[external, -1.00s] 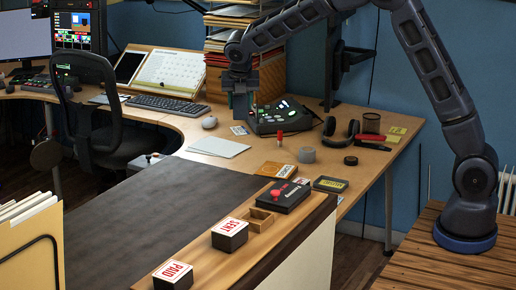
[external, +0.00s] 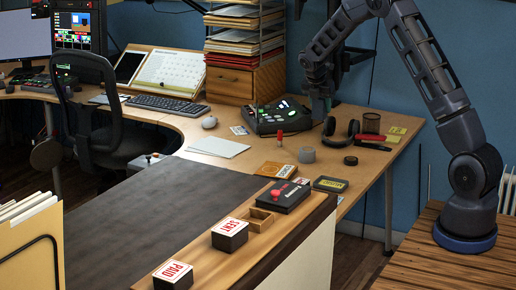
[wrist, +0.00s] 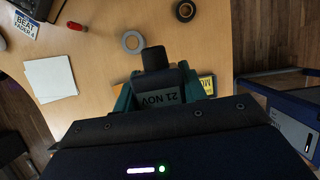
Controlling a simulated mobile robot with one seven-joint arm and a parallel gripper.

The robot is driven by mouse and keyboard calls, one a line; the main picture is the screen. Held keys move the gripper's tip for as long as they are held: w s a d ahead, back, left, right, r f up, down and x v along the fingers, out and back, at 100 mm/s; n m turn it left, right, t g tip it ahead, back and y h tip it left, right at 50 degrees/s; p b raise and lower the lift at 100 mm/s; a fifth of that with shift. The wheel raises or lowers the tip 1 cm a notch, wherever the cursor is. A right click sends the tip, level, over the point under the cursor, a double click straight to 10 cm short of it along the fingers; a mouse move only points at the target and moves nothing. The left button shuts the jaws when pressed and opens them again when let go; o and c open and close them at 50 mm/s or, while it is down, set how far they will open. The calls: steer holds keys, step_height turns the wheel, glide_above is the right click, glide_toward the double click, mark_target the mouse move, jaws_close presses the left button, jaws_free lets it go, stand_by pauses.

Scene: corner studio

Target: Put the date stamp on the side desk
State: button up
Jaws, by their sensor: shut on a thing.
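My gripper (wrist: 165,92) is shut on the date stamp (wrist: 155,98), a dark block with a label reading "21 NOV" in the wrist view. In the external view my gripper (external: 320,108) hangs above the right part of the light wooden desk (external: 240,172), left of the headphones; the stamp cannot be made out there. In the wrist view, the wooden desk (wrist: 110,65) lies below the stamp. The dark-topped counter (external: 130,205) is in front, with SENT (external: 230,236) and PAID (external: 174,276) stamps on its wooden edge. Which surface is the side desk is not labelled.
On the wooden desk are a tape roll (external: 306,155), a red marker (external: 279,137), headphones (external: 341,129), a control box (external: 276,117) and white paper (external: 218,147). A small open wooden box (external: 260,219) and a red-and-black box (external: 285,196) are on the counter.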

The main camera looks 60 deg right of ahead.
steer(key=shift+s+d+f, duration=0.25)
steer(key=shift+d+f, duration=0.2)
steer(key=shift+f, duration=3)
steer(key=shift+s+d+f, duration=0.3)
steer(key=shift+d+f, duration=0.15)
steer(key=shift+f, duration=3)
steer(key=shift+s+d+f, duration=0.25)
steer(key=shift+d+f, duration=0.2)
steer(key=shift+f, duration=3)
steer(key=shift+f, duration=0.15)
steer(key=o, duration=1.1)
steer(key=shift+c, duration=0.2)
